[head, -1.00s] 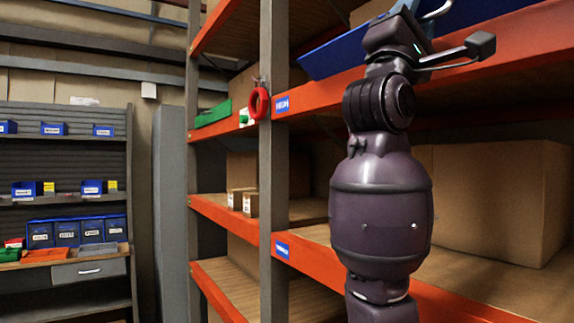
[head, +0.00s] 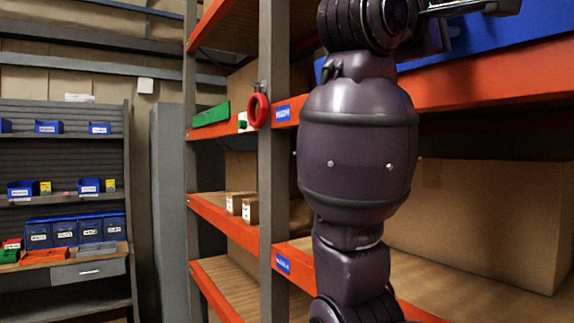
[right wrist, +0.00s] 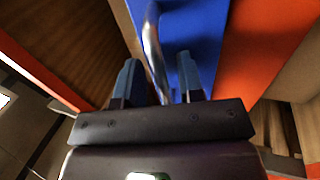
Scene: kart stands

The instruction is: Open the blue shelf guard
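The blue shelf guard (head: 500,35) is at the upper right of the head view, just above an orange shelf beam and partly hidden by my right arm. In the right wrist view it is a blue panel (right wrist: 203,35) with a curved metal handle (right wrist: 151,35). My right gripper (right wrist: 158,68) is open, with its two fingers on either side of the handle. I see no clear grip on the handle. In the head view this gripper is at the top edge, partly cut off. My left gripper is not in view.
The orange shelf beam (head: 450,92) runs below the guard. A grey upright (head: 272,190) with a red ring (head: 258,110) stands left of my arm. A large cardboard box (head: 490,215) sits on the shelf below. A workbench with blue bins (head: 65,233) is at the far left.

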